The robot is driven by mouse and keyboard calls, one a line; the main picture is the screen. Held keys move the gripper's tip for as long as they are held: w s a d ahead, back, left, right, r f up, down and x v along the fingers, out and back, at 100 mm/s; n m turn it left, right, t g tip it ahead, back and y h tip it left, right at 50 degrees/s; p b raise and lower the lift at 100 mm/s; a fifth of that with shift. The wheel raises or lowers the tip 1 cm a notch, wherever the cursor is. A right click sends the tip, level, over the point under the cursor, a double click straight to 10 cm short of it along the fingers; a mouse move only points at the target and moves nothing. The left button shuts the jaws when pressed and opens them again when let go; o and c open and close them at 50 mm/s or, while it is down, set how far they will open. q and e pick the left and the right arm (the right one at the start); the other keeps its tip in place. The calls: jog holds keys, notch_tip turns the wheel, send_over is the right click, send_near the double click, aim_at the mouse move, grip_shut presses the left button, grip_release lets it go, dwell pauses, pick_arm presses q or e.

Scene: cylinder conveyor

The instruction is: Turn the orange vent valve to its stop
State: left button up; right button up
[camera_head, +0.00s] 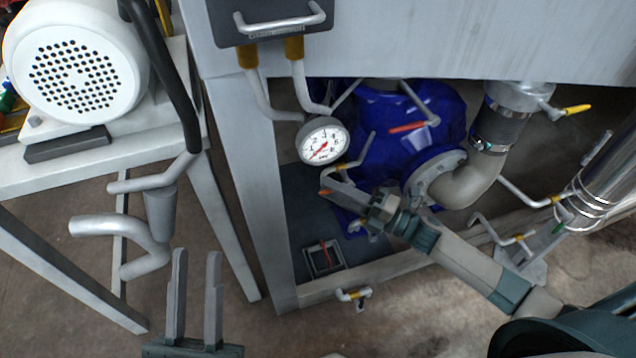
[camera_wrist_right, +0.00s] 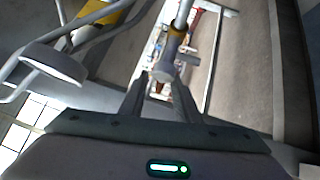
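A small orange piece (camera_head: 326,192), which I take to be the orange vent valve's handle, shows left of my right gripper's fingers, below the pressure gauge. In the right wrist view an orange-red tip (camera_wrist_right: 158,88) lies between the fingers, beside a pale grey pipe end (camera_wrist_right: 166,74). My right gripper (camera_head: 335,184) reaches in from the right; its fingers (camera_wrist_right: 160,82) stand apart around the valve area. Contact is not clear. The valve body is largely hidden. My left gripper (camera_head: 197,254) is open and empty at the lower left, away from the valve.
A pressure gauge (camera_head: 323,140) is close above my right gripper. A yellow-handled valve (camera_head: 577,110) is at the right. A steel frame leg (camera_head: 250,190) stands between my grippers.

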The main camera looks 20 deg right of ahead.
jog(key=shift+x, duration=2.05)
grip_shut()
